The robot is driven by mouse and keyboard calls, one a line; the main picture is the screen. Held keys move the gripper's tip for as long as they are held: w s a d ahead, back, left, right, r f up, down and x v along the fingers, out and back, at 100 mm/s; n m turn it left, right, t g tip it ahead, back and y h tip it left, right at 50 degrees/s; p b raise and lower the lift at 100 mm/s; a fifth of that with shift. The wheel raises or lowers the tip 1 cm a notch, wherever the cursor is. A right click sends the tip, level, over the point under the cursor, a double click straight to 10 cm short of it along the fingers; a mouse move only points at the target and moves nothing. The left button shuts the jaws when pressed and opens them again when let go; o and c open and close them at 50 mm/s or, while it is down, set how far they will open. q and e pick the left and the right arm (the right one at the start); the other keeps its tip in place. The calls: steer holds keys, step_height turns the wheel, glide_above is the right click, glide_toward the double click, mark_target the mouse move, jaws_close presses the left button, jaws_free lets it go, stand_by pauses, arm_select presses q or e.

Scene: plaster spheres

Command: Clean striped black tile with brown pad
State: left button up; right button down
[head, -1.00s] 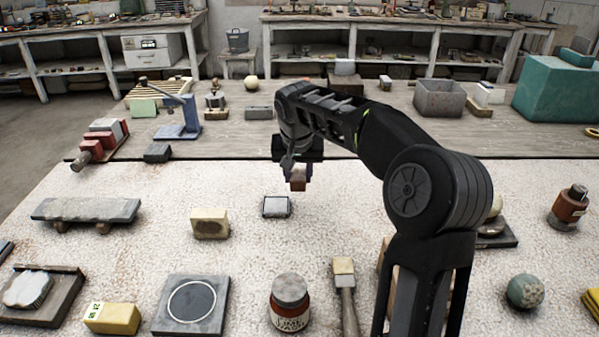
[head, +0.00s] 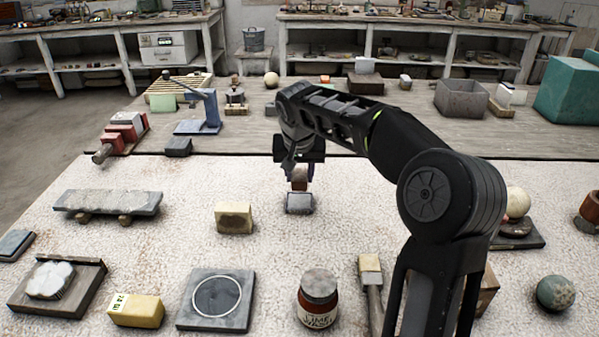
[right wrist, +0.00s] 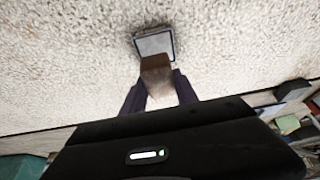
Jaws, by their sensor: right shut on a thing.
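My right gripper (head: 299,172) points down over the white speckled table and is shut on a small brown pad (head: 299,184). Just below the pad lies a small tile (head: 300,204) with a dark edge and a pale grey top; I cannot make out stripes on it. In the right wrist view the pad (right wrist: 156,64) sits between the two dark fingers (right wrist: 158,88) and covers the near edge of the tile (right wrist: 155,43). I cannot tell whether pad and tile touch. My left gripper is not in view.
A yellowish block (head: 234,217) lies left of the tile. A jar (head: 318,298), a brush (head: 370,275) and a slab with a ring (head: 216,300) are nearer. A grey plank (head: 108,203) is farther left. The table right around the tile is clear.

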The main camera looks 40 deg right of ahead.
mark_target(300, 201)
steer(key=shift+f+b, duration=1.3)
steer(key=shift+f, duration=0.8)
steer(key=shift+f+b, duration=0.4)
steer(key=shift+f, duration=0.15)
stand_by(0.6)
steer(key=shift+r, duration=0.1)
step_height(300, 201, up, 7)
steer(key=p, duration=0.5)
steer(key=shift+p, duration=0.3)
stand_by(0.7)
